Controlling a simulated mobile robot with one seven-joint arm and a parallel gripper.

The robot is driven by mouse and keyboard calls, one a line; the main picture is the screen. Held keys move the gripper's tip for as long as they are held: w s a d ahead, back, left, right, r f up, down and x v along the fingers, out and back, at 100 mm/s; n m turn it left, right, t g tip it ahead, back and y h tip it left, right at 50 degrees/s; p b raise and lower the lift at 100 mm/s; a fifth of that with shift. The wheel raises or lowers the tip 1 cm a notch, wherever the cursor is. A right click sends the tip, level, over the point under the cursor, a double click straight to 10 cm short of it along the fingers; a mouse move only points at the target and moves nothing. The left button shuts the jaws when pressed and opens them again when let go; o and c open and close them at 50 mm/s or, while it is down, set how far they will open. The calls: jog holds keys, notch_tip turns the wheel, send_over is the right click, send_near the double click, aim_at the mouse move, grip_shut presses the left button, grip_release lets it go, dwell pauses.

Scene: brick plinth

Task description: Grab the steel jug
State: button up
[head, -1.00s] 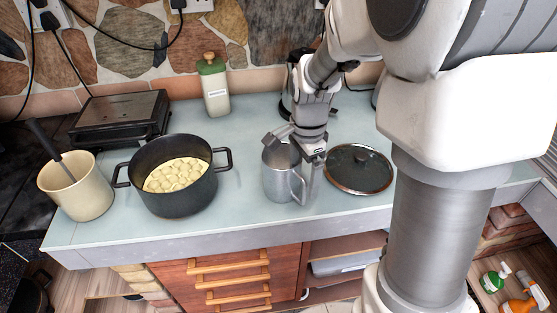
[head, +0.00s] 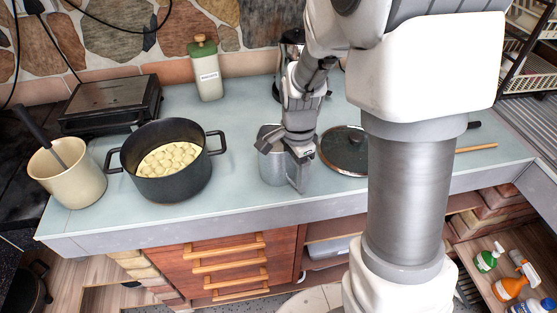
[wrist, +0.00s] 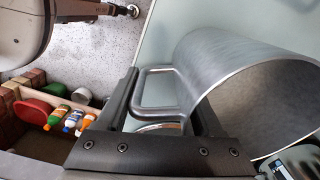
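The steel jug (head: 272,168) stands upright on the counter, right of the black pot. My gripper (head: 283,150) is at the jug's rim and handle side, pointing down, and covers part of the jug in the head view. In the wrist view the jug (wrist: 235,75) fills the right side, its mouth facing the camera. Its handle (wrist: 150,78) shows between the two spread fingers of my gripper (wrist: 165,105). The fingers look apart, with a gap around the handle. Whether either finger touches the jug is unclear.
A black pot (head: 180,188) of pale round pieces stands left of the jug, with a cream crock (head: 75,185) beyond it. A glass lid (head: 345,152) lies close on the right. A green-lidded canister (head: 208,78) and a dark grill (head: 112,100) stand behind. The counter's front edge (head: 230,215) is near.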

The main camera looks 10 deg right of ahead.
grip_shut()
jog(key=shift+r, duration=0.2)
dwell(0.3)
jog(key=shift+r, duration=0.75)
jog(key=s+d+r+p, duration=0.1)
jog(key=s+d+r, duration=0.5)
jog(key=d+r, duration=0.3)
jog(key=shift+d, duration=0.45)
